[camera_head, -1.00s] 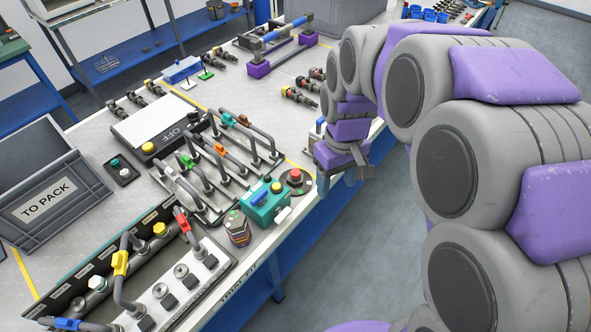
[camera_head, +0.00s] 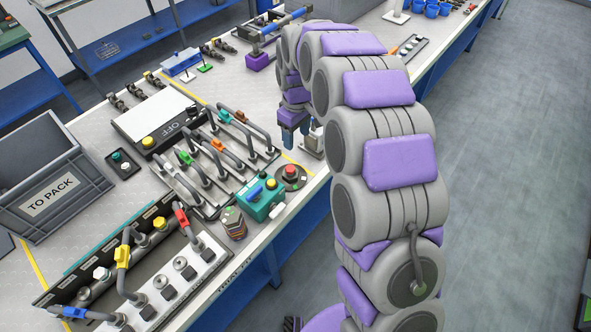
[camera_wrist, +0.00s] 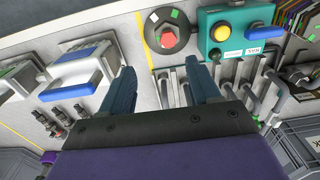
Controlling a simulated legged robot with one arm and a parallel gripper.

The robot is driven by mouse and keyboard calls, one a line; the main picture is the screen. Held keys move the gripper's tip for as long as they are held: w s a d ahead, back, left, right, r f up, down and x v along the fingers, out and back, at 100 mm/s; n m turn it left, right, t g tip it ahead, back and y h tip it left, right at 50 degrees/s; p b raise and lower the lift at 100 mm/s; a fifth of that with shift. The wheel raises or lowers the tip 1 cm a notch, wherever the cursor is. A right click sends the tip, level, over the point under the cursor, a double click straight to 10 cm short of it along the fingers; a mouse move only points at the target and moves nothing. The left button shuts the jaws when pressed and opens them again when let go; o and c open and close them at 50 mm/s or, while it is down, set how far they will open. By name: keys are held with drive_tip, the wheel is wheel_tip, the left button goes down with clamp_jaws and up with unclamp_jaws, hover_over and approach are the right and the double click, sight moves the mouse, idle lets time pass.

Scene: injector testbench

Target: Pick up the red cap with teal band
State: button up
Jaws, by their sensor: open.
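I cannot make out a red cap with a teal band for certain in any view. Several small dark injectors with reddish parts (camera_wrist: 72,112) lie at the left in the wrist view, too small to show a teal band. In the head view my arm hides the spot where red-ended injectors lay. My gripper (camera_wrist: 158,68) is open and empty, its two blue-grey fingers apart and pointing at the bench. In the head view my gripper (camera_head: 291,137) hangs over the bench's right edge, beyond the red button.
A red button (camera_head: 290,171) on a round base and a teal control box (camera_head: 262,199) stand near the front edge. Curved pipes with coloured clips (camera_head: 215,145) fill the middle. The grey TO PACK crate (camera_head: 50,215) is at the left. White-and-blue brackets (camera_wrist: 85,70) show in the wrist view.

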drive_tip(key=b, duration=0.1)
hover_over(289, 168)
drive_tip(key=f, duration=0.7)
drive_tip(key=shift+a+f, duration=0.3)
drive_tip(key=shift+a, duration=0.1)
drive_tip(key=d+f, duration=0.2)
drive_tip(key=f, duration=0.1)
drive_tip(key=shift+d+f+b, duration=0.2)
drive_tip(key=shift+d+b, duration=0.1)
drive_tip(key=shift+b, duration=0.1)
drive_tip(key=f, duration=0.1)
drive_tip(key=a+f, duration=0.1)
drive_tip(key=f, duration=0.1)
drive_tip(key=shift+a+f+b, duration=0.25)
drive_tip(key=shift+a+b, duration=0.1)
drive_tip(key=shift+a, duration=0.45)
drive_tip(key=shift+d+r, duration=0.1)
drive_tip(key=shift+d, duration=0.95)
drive_tip(key=c, duration=0.5)
drive_tip(key=shift+a, duration=0.1)
drive_tip(key=shift+c, duration=1.3)
drive_tip(key=shift+s+a, duration=0.1)
drive_tip(key=shift+a, duration=0.55)
drive_tip(key=shift+c, duration=1.3)
drive_tip(key=shift+d, duration=0.1)
